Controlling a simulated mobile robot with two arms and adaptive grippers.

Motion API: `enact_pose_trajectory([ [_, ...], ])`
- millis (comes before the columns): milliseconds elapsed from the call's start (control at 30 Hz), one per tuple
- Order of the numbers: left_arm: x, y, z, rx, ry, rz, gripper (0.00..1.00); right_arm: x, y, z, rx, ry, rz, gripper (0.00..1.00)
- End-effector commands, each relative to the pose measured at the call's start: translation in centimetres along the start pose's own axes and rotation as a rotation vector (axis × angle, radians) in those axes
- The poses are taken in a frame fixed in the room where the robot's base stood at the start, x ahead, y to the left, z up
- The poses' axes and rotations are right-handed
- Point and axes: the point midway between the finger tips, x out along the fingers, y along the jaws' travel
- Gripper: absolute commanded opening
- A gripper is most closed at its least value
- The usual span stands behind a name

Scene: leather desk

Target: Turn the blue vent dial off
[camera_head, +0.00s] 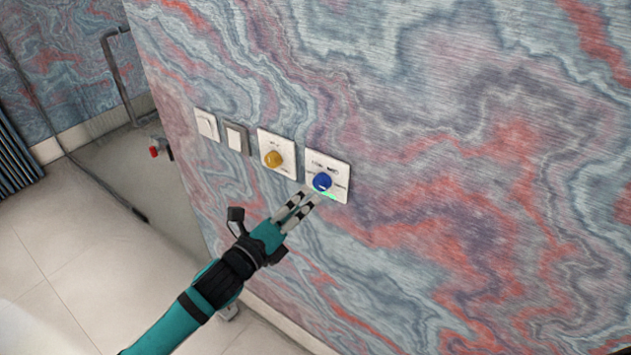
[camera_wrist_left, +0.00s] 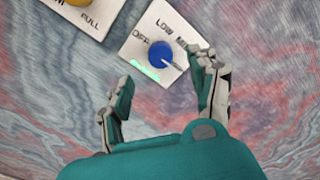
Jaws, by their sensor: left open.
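The blue vent dial (camera_head: 322,182) sits on a white square wall plate (camera_head: 341,170), the rightmost in a row on the marbled wall. In the left wrist view the blue dial (camera_wrist_left: 161,54) shows labels OFF and LOW around it, and a green lit strip on the plate below. Its pale pointer mark points to the lower right, away from OFF. My left gripper (camera_head: 306,197) is at the plate, just below and left of the dial. In the wrist view its fingers (camera_wrist_left: 165,90) are spread apart and empty, with the dial ahead between them. My right gripper is not in view.
A yellow dial (camera_head: 273,159) on its own white plate is just left of the blue one. Further left are a grey-framed switch (camera_head: 236,138) and a white switch (camera_head: 206,124). A red-handled valve (camera_head: 155,151) is around the corner. The wall to the right is bare.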

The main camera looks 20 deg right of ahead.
Motion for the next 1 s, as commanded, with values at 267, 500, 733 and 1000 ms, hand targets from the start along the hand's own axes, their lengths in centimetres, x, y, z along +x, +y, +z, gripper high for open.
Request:
enact_pose_trajectory([
  [267,4.8,-0.2,0.1,-0.001,0.0,-0.001,0.61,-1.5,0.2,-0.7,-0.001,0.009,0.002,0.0],
  [500,6.4,-0.1,0.0,-0.001,0.0,-0.001,0.61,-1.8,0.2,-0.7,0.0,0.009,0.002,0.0],
  [733,6.5,0.0,0.0,0.0,0.0,-0.001,0.61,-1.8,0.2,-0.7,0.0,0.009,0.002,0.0],
  [1000,6.5,0.0,0.0,-0.001,0.0,-0.001,0.33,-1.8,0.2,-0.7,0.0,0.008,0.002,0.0],
])
